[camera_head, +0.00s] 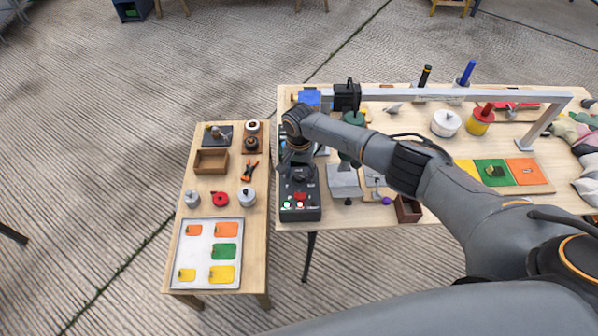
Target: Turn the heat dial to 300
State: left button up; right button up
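A black control box (301,207) stands at the left front corner of the right table. A dark round dial (300,176) shows on its upper part, with a red part and small lit spots below it. The dial's numbers are too small to read. My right gripper (285,163) hangs over the back left edge of the box, close to the dial. I cannot tell whether it touches the dial or whether its fingers are open. My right arm reaches in from the right and hides part of the table. My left gripper is not in view.
A grey device (344,182) stands just right of the box, near a small brown bin (407,209). A metal frame (450,95) spans the table's back. A lower left table holds a white tray (182,255), a wooden box (211,162) and pots. A gap separates the tables.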

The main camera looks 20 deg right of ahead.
grip_shut()
jog(key=shift+n, duration=0.3)
jog(key=n, duration=0.9)
jog(key=shift+n+b, duration=0.4)
jog(key=n, duration=0.6)
jog(key=n+b, duration=0.1)
jog(key=n, duration=0.3)
jog(key=shift+n, duration=1.6)
